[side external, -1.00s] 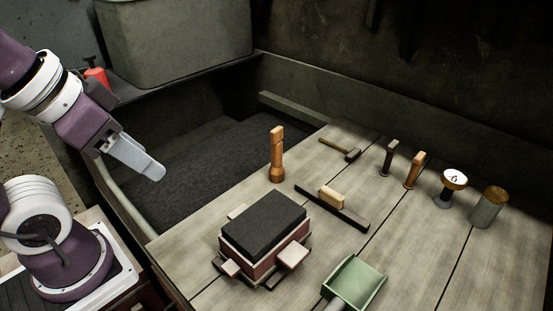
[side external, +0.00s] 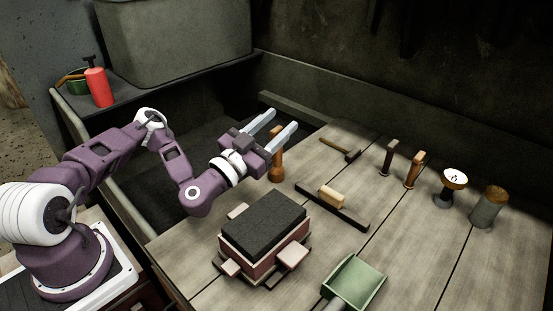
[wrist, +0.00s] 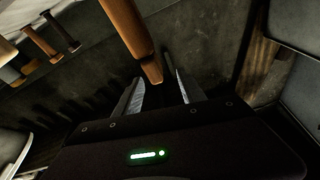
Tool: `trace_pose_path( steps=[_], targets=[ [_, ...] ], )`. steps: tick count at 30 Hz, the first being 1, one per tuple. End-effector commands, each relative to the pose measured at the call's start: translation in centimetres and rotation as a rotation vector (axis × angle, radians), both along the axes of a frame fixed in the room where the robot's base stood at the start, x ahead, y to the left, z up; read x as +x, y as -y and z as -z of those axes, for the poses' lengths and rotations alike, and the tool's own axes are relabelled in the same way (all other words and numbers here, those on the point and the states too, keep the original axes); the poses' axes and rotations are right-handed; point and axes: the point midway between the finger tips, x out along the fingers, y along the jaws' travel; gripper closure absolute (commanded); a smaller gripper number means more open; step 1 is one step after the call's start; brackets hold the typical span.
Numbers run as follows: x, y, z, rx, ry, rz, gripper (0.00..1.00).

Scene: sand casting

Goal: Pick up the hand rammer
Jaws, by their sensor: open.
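The hand rammer (side external: 277,166), an orange-brown wooden tool, stands upright on the plank table near its edge. Its upper part is partly hidden behind my gripper in the side view. My gripper (side external: 279,122) is open and empty, with its two pale fingers at the height of the rammer's upper part. In the wrist view the rammer (wrist: 128,33) slants down from the top edge. There its near end shows in the gap between the fingers of my gripper (wrist: 158,80). I cannot tell how deep it sits between them, and no grip on it shows.
A moulding flask with black sand (side external: 262,224) stands in front. A dark bar with a wooden block (side external: 331,198), a mallet (side external: 340,149) and a green scoop (side external: 356,282) lie nearby. Several upright tools, including a white-topped one (side external: 453,178), stand right. A dark sand pit lies behind.

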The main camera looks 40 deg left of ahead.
Motion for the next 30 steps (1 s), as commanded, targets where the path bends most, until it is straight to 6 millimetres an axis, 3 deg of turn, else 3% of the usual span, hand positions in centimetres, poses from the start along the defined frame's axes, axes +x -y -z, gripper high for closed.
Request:
trace_pose_path(
  steps=[1,3,7,14,22,30],
  targets=[
    [-1.3,-0.5,2.2,-0.071,-0.068,-0.026,0.53],
    [-2.9,-0.6,4.4,-0.14,-0.15,-0.036,0.53],
    [-4.0,-0.7,6.2,-0.192,-0.219,-0.048,0.53],
    [-2.1,-0.7,6.3,-0.191,-0.224,-0.046,0.53],
    [2.3,-0.7,6.5,-0.197,-0.224,-0.052,0.53],
    [2.9,-0.6,6.6,-0.196,-0.227,-0.046,0.53]
  ],
)
